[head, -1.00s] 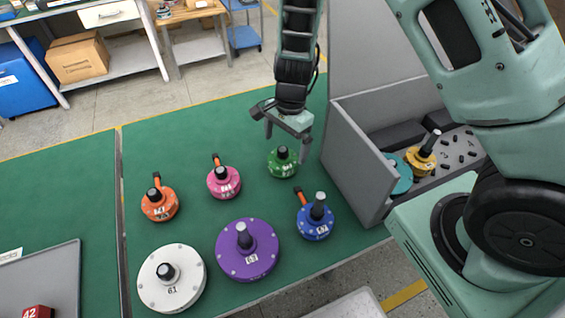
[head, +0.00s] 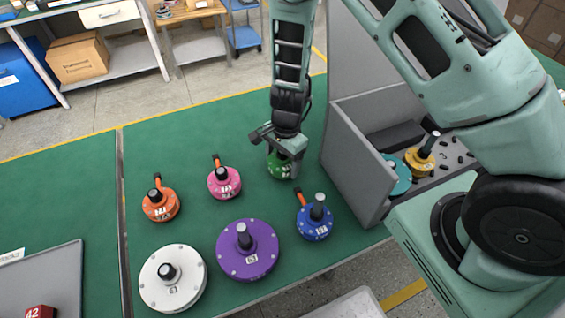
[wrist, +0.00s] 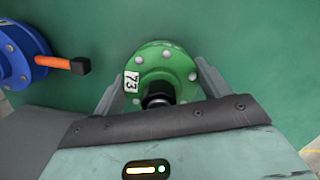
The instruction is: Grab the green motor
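The green motor (head: 280,168) stands upright on the green mat in the head view, partly hidden by my gripper (head: 280,155). In the wrist view the green motor (wrist: 163,68) shows bolts around its flange, a white label reading 73 and a black shaft. My gripper (wrist: 158,95) has come down over it. One finger stands on each side of the motor, spread wide. I cannot tell whether the fingers touch its sides.
The blue motor (head: 314,220) with an orange connector stands nearby; pink (head: 224,182), orange (head: 160,203), purple (head: 247,248) and white (head: 172,277) motors stand left and in front. A grey bin (head: 352,165) holding teal and yellow motors rises close on the right.

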